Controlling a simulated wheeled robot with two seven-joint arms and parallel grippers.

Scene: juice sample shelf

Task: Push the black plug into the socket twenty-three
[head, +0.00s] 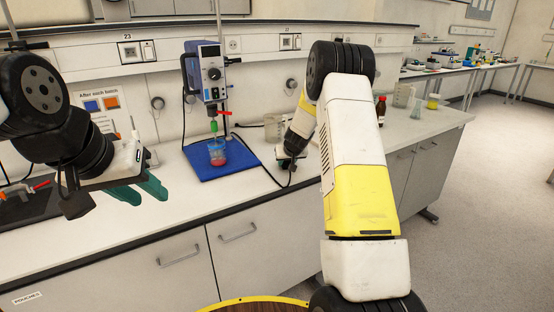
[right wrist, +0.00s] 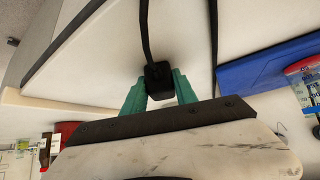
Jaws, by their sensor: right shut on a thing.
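The black plug (right wrist: 158,82) is between the green fingers of my right gripper (right wrist: 160,88), with its black cord running up from it in the right wrist view. In the head view my right gripper (head: 289,163) is low over the bench, right of the blue mat, and small and partly hidden by my arm. The socket twenty-three (head: 148,50) is on the wall panel at the upper left, beside a "23" label, with nothing in it. My left gripper (head: 148,190) is at the left, over the bench's front edge, its green fingers apart and empty.
A stirrer (head: 207,75) on a stand holds its shaft in a beaker of red liquid (head: 217,153) on the blue mat (head: 222,166). Another socket (head: 289,42) is further right. Glassware (head: 403,95) stands at the bench's right end.

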